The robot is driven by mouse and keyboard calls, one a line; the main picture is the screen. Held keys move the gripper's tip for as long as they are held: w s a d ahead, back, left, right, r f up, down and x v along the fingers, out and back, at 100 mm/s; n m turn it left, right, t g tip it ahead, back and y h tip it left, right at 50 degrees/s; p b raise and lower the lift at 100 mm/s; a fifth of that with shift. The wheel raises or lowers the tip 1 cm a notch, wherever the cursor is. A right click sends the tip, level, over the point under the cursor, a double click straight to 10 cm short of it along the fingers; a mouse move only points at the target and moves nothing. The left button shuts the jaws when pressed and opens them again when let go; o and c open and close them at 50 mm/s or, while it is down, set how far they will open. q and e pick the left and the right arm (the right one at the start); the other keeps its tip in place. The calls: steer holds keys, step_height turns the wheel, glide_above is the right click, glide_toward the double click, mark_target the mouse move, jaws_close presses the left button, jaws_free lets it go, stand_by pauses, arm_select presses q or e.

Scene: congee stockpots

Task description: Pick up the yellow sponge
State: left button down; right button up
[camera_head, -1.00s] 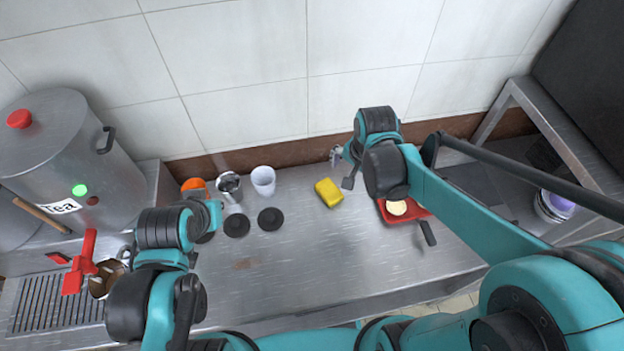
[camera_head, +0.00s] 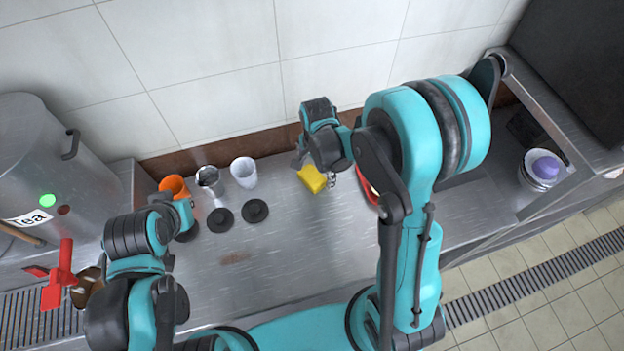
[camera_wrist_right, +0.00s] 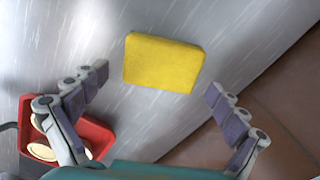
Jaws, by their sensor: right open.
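The yellow sponge (camera_head: 312,178) lies on the steel counter, in front of my right gripper (camera_head: 316,172). In the right wrist view the sponge (camera_wrist_right: 164,62) is a flat yellow block near the top middle. The right gripper's two fingers (camera_wrist_right: 155,90) are spread wide on either side of it, apart from it. The sponge lies just beyond the fingertips, with nothing between them. My left arm shows at the lower left of the head view, with its hand near the orange cup; its fingers are not clear.
Black discs (camera_head: 255,210), a white cup (camera_head: 244,172), a metal cup (camera_head: 208,179) and an orange cup (camera_head: 175,186) stand left of the sponge. A red tray (camera_wrist_right: 95,135) with pale round pieces lies beside the right gripper. A tea urn (camera_head: 40,165) is at left.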

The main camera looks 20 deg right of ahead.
mark_target(317, 174)
steer(key=shift+f, duration=0.15)
steer(key=c, duration=1.1)
step_height(317, 174, up, 5)
steer(key=shift+s+d+f+p, duration=0.1)
steer(key=shift+s+p, duration=0.05)
steer(key=shift+p, duration=0.85)
steer(key=s+d+r+p, duration=0.1)
steer(key=s+d+r, duration=0.3)
steer(key=s+d, duration=0.1)
steer(key=s+d+r+p, duration=0.1)
steer(key=s+d+r, duration=0.1)
steer(key=s, duration=0.1)
steer(key=shift+s+d+r+p, duration=0.1)
steer(key=shift+s+d+p, duration=0.15)
steer(key=shift+d+p, duration=0.1)
